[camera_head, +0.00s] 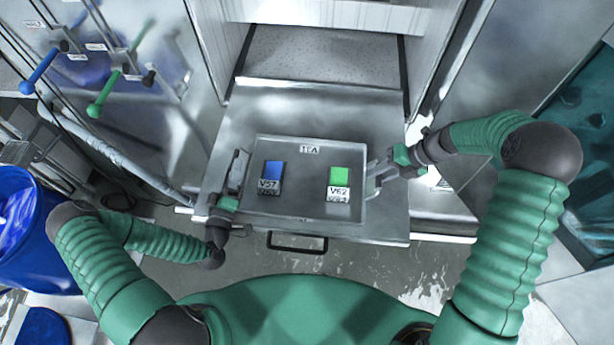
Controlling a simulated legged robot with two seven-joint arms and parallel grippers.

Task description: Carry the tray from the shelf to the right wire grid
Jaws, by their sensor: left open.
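I cannot tell whether the tray touches the shelf. No wire grid can be made out.
A blue barrel (22,225) stands at the far left. Blue (40,72) and green (103,95) lever handles stick out at the upper left. A tank with teal liquid (585,165) is at the right. A dark drawer-style handle (297,243) sits below the tray, above wet floor.

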